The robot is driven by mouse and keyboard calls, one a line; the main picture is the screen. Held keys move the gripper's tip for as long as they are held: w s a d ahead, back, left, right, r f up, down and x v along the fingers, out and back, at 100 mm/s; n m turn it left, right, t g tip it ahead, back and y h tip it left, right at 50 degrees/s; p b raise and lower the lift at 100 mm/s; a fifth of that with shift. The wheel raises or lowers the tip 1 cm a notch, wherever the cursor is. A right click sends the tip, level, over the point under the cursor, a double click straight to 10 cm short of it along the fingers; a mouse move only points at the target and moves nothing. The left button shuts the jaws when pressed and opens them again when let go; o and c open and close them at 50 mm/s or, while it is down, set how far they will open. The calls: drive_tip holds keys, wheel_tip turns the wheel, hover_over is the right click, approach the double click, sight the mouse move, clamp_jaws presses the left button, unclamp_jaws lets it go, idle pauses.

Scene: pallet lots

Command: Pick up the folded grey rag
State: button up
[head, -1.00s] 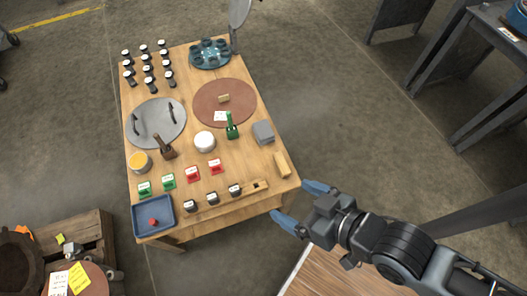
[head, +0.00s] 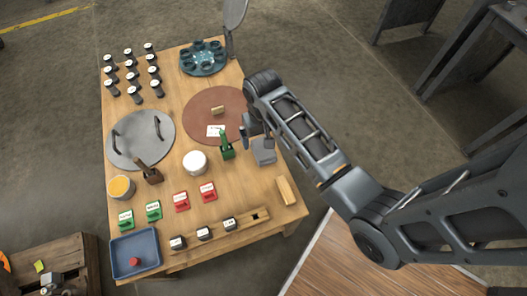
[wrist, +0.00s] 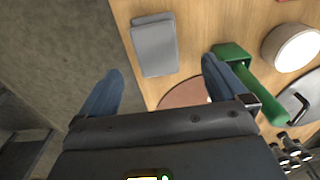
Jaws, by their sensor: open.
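The folded grey rag (head: 264,155) lies flat near the right edge of the wooden table, just right of the green block with an upright handle. In the wrist view the grey rag (wrist: 154,46) lies beyond the fingertips, between their lines and touched by neither. My gripper (head: 257,137) hangs over the table's right side, at the far side of the rag in the head view, and partly covers that area. In the wrist view my gripper (wrist: 162,69) has its two blue fingers spread wide with nothing between them.
The green block (head: 227,150) stands close to the rag; in the wrist view it is beside the right finger. A brown round mat (head: 205,112), a white round tub (head: 195,162) and a wooden block (head: 286,191) are nearby.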

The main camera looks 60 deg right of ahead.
sight(264, 151)
drive_tip(key=shift+d+f, duration=0.2)
drive_tip(key=shift+d, duration=0.05)
wheel_tip(264, 151, down, 7)
drive_tip(key=shift+s+f+b, duration=0.15)
drive_tip(key=shift+b, duration=1.05)
drive_tip(key=c, duration=1.1)
drive_tip(key=shift+o, duration=0.2)
